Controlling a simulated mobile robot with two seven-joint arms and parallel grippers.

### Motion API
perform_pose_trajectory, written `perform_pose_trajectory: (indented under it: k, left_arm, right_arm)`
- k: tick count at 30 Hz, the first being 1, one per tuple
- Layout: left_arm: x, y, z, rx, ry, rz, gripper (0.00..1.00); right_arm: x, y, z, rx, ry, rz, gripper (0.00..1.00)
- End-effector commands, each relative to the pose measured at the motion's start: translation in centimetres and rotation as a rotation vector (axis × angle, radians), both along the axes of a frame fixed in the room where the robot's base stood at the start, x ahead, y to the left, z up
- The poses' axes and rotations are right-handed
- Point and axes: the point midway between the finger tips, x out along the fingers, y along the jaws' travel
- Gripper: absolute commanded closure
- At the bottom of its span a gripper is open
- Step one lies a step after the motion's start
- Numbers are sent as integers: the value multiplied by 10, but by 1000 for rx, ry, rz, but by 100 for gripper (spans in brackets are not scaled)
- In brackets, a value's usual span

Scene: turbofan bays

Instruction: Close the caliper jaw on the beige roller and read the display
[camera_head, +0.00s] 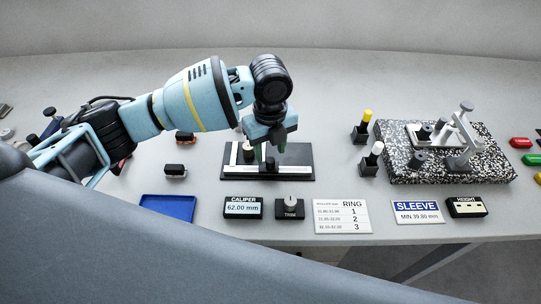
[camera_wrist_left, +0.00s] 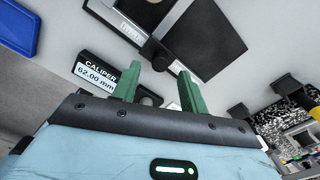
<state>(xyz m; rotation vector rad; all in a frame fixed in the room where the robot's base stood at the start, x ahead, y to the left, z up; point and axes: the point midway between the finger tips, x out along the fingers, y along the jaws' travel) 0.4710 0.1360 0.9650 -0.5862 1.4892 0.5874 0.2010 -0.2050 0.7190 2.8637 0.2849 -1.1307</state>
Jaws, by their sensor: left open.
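The caliper is a black base plate (camera_head: 300,170) with a white scale rail, in the middle of the head view. A black jaw knob (camera_head: 270,163) is at the rail, to the right of the roller. My left gripper (camera_head: 267,149) is above the caliper, pointing down. In the left wrist view its green fingers (camera_wrist_left: 159,88) are apart with nothing between them; the base plate (camera_wrist_left: 210,40) is beyond them. The caliper display (camera_head: 243,208) reads 62.00 mm. My right gripper is not in view.
In front are a blue tray (camera_head: 167,208), the TRIM knob (camera_head: 290,207), a ring table card (camera_head: 342,216), a SLEEVE card (camera_head: 417,211) and a HEIGHT display (camera_head: 466,207). A speckled plate (camera_head: 490,165) with a height fixture stands right. Small black blocks (camera_head: 175,170) lie left.

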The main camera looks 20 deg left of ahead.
Motion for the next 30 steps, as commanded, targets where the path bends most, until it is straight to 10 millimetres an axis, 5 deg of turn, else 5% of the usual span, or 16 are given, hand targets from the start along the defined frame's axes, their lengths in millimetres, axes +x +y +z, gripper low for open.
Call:
perform_pose_trajectory:
  k: [7,18,28,30]
  left_arm:
    - [0,0,-29,1,1,1,57]
    - [0,0,-34,0,-1,0,57]
    - [0,0,-34,-1,-1,0,99]
    - [0,0,-34,-1,-1,0,100]
  right_arm:
    - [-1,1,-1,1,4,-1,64]
    - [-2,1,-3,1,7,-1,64]
    - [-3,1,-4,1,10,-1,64]
    - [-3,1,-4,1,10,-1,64]
